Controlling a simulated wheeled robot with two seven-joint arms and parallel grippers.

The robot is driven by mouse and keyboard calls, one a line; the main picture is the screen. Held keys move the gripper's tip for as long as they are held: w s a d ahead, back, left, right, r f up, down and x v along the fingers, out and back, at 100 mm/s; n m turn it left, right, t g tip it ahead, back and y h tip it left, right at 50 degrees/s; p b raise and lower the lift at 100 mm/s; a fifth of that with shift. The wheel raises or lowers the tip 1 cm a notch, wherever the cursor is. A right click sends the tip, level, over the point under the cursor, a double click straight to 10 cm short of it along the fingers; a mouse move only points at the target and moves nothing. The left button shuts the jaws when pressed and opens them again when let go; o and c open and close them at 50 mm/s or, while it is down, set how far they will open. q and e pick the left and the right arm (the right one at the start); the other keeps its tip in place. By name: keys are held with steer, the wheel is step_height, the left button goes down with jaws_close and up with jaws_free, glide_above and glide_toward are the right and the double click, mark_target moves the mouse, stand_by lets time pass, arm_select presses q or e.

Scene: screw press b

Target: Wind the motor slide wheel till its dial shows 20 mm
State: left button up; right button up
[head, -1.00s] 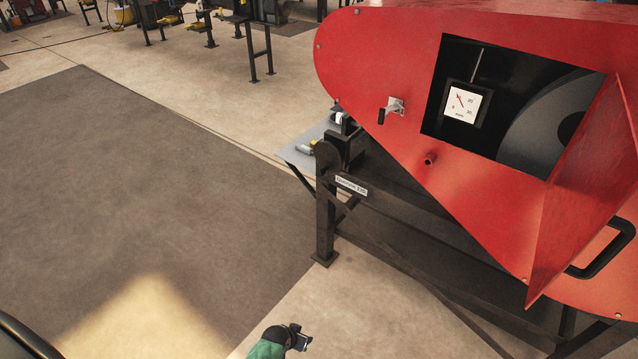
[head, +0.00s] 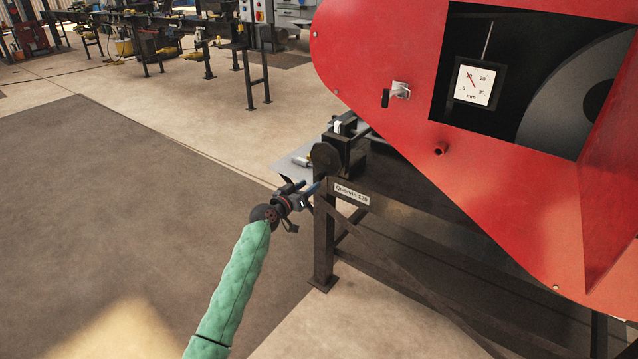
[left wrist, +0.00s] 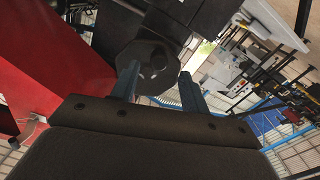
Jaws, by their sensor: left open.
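The motor slide wheel (head: 326,157) is a dark disc at the left end of the press frame. It also shows in the left wrist view (left wrist: 148,68), with round recesses on its face. My left gripper (head: 303,187) is open and empty, just below and left of the wheel. In the left wrist view its two blue fingers (left wrist: 160,88) point at the wheel, with the left finger overlapping its lower edge; contact cannot be told. The white dial (head: 474,83) sits in the window of the red cover. Its red needle points near 10. My right gripper is out of view.
The red cover (head: 400,45) fills the upper right, with a small latch (head: 399,91) on it. The dark press frame (head: 324,240) stands under the wheel. A grey shelf (head: 290,163) lies behind it. The floor to the left is clear.

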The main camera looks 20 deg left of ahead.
mark_target(317, 180)
arm_select(q)
steer(key=x, duration=0.6)
steer(key=shift+w+d+f, duration=0.1)
steer(key=shift+w, duration=0.15)
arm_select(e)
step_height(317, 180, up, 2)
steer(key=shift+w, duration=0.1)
arm_select(q)
steer(key=c, duration=1)
